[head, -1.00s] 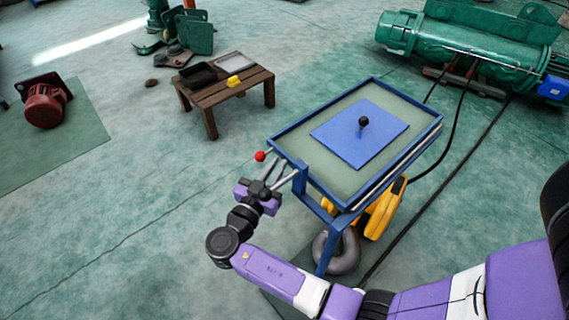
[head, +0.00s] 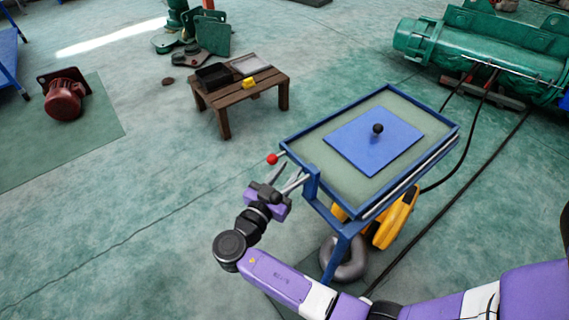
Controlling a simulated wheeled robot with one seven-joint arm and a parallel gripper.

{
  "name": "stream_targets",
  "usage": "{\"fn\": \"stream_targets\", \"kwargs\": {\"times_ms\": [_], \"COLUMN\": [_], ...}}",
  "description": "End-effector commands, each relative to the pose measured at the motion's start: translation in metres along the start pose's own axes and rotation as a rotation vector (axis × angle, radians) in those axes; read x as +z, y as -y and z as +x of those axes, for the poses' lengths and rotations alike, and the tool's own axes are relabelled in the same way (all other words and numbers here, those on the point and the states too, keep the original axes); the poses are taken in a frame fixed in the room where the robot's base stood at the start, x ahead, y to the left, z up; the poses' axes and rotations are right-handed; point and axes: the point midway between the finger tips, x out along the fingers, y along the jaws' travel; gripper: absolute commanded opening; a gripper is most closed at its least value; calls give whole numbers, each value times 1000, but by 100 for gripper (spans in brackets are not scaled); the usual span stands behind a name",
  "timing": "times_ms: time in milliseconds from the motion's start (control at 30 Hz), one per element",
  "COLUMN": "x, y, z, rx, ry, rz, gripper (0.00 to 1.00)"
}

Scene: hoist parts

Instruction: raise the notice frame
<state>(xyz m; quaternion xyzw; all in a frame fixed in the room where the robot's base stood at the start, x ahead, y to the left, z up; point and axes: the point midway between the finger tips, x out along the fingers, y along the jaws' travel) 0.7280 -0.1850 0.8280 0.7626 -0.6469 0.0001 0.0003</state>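No thing is clearly marked as the notice frame. A flat grey framed panel (head: 250,65) lies on the low wooden table (head: 248,92) and may be it, but I cannot tell. A blue plate (head: 362,146) with a black knob (head: 377,129) lies flat in the blue-rimmed cart top (head: 425,108). A red ball (head: 272,158) sticks out by the cart's near left corner. My gripper (head: 294,173) is beside that corner, just below and right of the red ball, with its fingers apart and nothing seen between them. I cannot tell whether it touches the cart.
A black tray (head: 214,76) and a yellow block (head: 249,83) share the wooden table. A yellow hoist part (head: 393,222) and grey hook (head: 344,262) are under the cart. A green hoist (head: 478,60) and cables lie at right.

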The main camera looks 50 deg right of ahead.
Motion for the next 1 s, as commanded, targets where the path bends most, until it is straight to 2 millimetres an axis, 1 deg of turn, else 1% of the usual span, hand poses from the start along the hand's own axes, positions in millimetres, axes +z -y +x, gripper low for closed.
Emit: {"fn": "stream_targets", "kwargs": {"times_ms": [33, 433, 1000], "x": [3, 1, 0], "y": [-5, 0, 2], "z": [0, -29, -66], "rx": [15, 2, -1], "ry": [1, 0, 0], "rz": [-5, 1, 3], "gripper": [49, 49, 49]}}
